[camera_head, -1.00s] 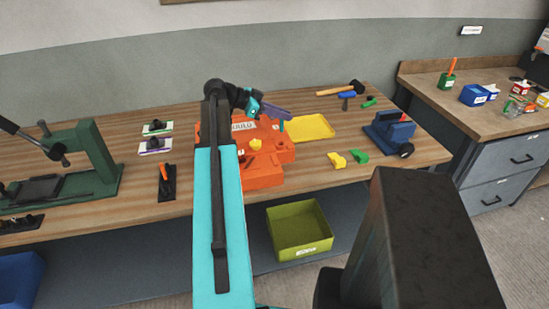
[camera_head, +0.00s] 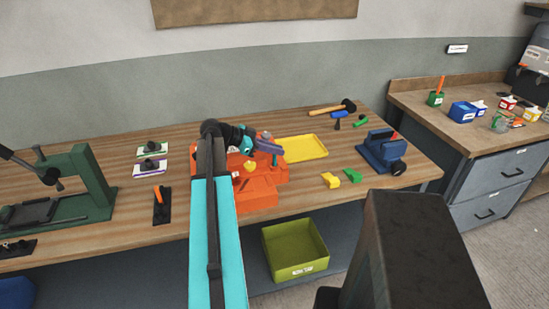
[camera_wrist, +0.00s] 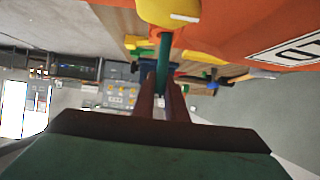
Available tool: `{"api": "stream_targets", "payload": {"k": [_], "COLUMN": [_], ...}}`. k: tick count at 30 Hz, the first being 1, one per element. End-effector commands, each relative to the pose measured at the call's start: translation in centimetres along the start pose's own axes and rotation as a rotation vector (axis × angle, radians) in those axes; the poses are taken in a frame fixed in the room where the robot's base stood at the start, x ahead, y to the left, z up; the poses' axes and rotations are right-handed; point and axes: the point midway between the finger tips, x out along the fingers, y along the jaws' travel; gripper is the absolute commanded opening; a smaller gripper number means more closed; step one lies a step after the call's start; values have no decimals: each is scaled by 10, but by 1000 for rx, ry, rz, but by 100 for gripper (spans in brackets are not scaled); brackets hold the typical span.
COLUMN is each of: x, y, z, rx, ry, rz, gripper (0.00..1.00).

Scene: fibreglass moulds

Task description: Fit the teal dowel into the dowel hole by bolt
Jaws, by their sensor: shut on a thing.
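My gripper (camera_wrist: 163,98) is shut on the teal dowel (camera_wrist: 163,58), which sticks out beyond the fingertips in the wrist view. In the head view my gripper (camera_head: 268,147) is over the right part of the orange mould (camera_head: 250,197). The orange mould also fills the upper right of the wrist view (camera_wrist: 240,35), with a white label. A yellow piece (camera_head: 249,166) sits on the mould, and a yellow part shows at the top of the wrist view near the dowel's far end. The dowel hole and the bolt cannot be made out, so I cannot tell whether the dowel touches the mould.
A yellow tray (camera_head: 302,157) lies behind and right of the mould. Yellow (camera_head: 330,180) and green (camera_head: 352,175) blocks and a blue vise (camera_head: 383,150) stand to the right. A mallet (camera_head: 333,108) lies at the back. A green press (camera_head: 85,185) stands at the left.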

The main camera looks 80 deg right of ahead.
Motion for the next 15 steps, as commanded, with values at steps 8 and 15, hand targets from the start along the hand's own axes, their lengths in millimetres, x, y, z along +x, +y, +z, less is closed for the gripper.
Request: {"api": "stream_targets", "payload": {"k": [8, 15], "x": [3, 3], "y": [0, 0], "z": [6, 7], "rx": [-1, -1], "ry": [0, 0], "rz": [-1, -1], "gripper": [0, 0]}}
